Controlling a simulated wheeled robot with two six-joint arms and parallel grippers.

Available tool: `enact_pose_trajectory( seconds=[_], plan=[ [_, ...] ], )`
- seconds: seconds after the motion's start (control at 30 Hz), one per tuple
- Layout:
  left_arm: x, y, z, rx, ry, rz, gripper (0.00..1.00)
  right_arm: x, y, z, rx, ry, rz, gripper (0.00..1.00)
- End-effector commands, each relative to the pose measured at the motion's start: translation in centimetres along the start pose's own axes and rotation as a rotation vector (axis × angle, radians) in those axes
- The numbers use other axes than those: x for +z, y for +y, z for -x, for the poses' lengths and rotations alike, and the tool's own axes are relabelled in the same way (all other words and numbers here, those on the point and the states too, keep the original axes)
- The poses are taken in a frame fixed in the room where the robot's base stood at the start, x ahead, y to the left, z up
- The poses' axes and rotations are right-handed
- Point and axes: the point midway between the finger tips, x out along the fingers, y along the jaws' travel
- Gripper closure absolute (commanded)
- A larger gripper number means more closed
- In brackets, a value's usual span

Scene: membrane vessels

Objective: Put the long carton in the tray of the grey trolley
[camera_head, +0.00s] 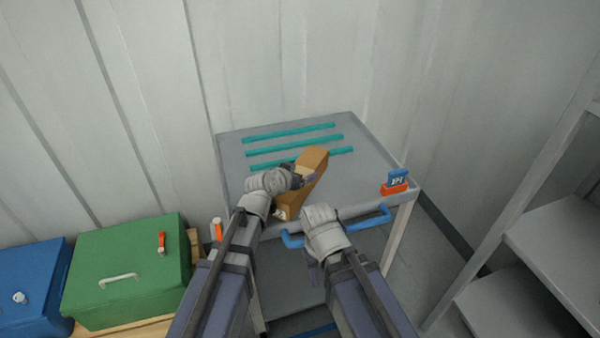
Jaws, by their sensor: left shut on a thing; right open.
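The long carton (311,163) is brown and lies tilted across the picture over the near left part of the trolley's top tray. My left gripper (300,178) is shut on the carton near its middle and hides part of it. The grey trolley's tray (375,165) has a low rim and teal strips on its floor. I cannot tell whether the carton touches the tray floor. My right gripper (311,262) is open and empty, in front of the tray by the blue handle (292,240); its fingertips are mostly hidden.
An orange and blue item (396,184) sits at the tray's right front corner. A green box (125,270) and a blue box (32,285) stand at the left on a wooden pallet. Grey shelving (555,240) stands at the right. A wall is close behind the trolley.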

Motion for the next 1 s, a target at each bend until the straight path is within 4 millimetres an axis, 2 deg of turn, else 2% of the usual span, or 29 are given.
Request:
enact_pose_trajectory(
  seconds=[0.57, 0.6, 0.67, 1.0],
  plan=[
    [1.0, 0.0, -0.6, 0.0, 0.001, 0.0, 1.0, -0.1, -0.1, -1.2, 0.0, 0.0, 0.0, 0.5],
    [0.9, 0.0, -0.5, 0.0, 0.001, 0.0, 0.06, -0.1, -0.1, -1.0, 0.0, 0.0, 0.0, 0.5],
    [0.9, 0.0, -0.5, 0.0, 0.001, 0.0, 0.0, -0.1, -0.1, -1.0, 0.0, 0.0, 0.0, 0.5],
    [0.9, 0.0, -0.1, 0.0, 0.0, 0.0, 0.0, -0.1, -0.1, -0.8, 0.0, 0.0, 0.0, 0.5]
  ],
)
